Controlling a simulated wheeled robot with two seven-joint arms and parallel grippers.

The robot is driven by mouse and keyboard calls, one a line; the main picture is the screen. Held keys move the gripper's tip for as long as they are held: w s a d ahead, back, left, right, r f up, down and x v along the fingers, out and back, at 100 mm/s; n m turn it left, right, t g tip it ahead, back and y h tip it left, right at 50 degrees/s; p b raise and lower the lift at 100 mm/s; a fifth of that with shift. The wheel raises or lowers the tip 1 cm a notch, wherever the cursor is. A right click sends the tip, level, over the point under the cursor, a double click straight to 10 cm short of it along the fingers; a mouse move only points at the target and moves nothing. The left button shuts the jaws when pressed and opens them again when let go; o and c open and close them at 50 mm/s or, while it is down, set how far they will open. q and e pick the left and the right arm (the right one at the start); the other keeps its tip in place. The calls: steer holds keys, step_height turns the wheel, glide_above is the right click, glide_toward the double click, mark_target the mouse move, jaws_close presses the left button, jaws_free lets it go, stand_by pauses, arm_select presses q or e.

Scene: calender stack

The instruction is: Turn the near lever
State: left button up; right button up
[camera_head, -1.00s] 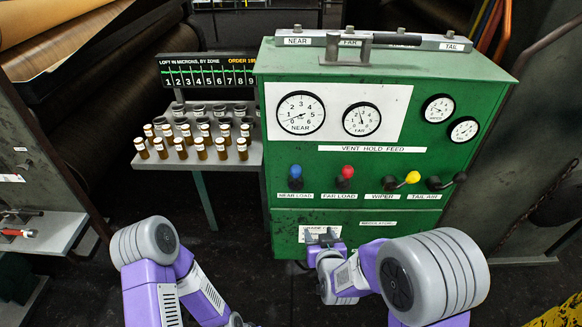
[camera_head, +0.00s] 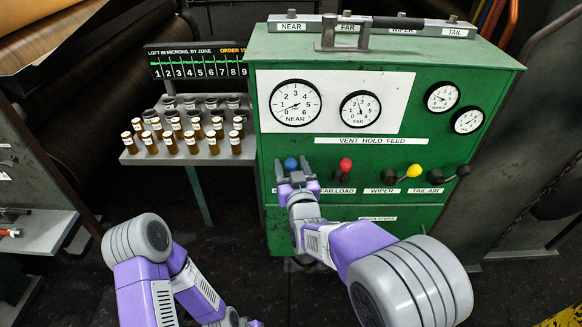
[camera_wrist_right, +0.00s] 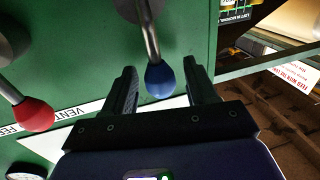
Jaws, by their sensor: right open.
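The near lever has a blue knob (camera_head: 291,163) and sits leftmost in the lever row on the green cabinet (camera_head: 345,213). My right gripper (camera_head: 292,172) is in front of it, covering its label and lower part in the head view. In the right wrist view the blue knob (camera_wrist_right: 160,80) lies between the two fingers of my right gripper (camera_wrist_right: 160,84). The fingers are open, with a gap on each side of the knob. The lever's metal rod (camera_wrist_right: 150,42) runs up from it. My left arm is at the lower left; its gripper is out of view.
The red far-load knob (camera_head: 345,165) is just right of my gripper, also at left in the wrist view (camera_wrist_right: 32,115). The yellow wiper knob (camera_head: 413,171) and black tail-air knob (camera_head: 463,170) are further right. A shelf of vials (camera_head: 190,158) stands left of the cabinet.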

steer(key=shift+w, duration=0.25)
jaws_close()
steer(key=shift+a, duration=0.15)
